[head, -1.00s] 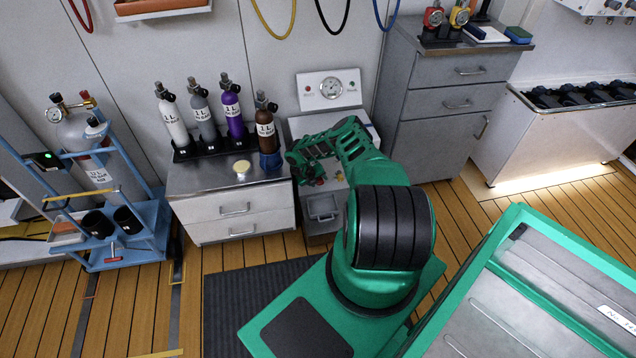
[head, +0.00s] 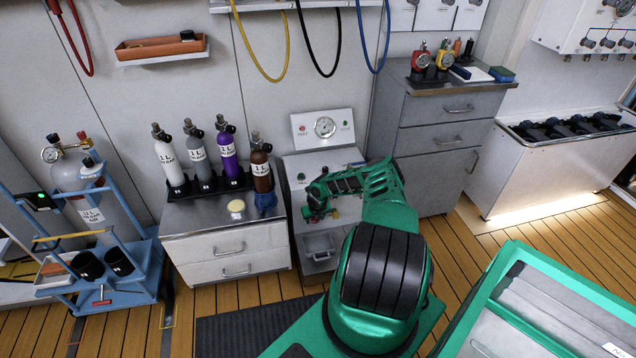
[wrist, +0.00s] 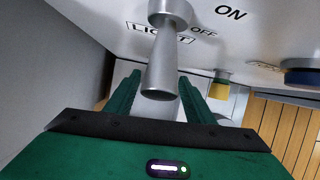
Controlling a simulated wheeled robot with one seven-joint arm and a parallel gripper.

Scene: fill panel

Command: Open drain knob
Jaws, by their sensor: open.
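The fill panel (head: 322,158) is a white cabinet front with a round gauge above it. My gripper (head: 320,208) is in front of it, pointing down, with small red and yellow parts beside it. In the wrist view its two green fingers are apart and nothing is held between them. I cannot tell which one is the drain knob.
A low cabinet (head: 222,255) with several bottles and a pale round item stands left of the panel. A grey drawer cabinet (head: 440,135) stands to the right.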

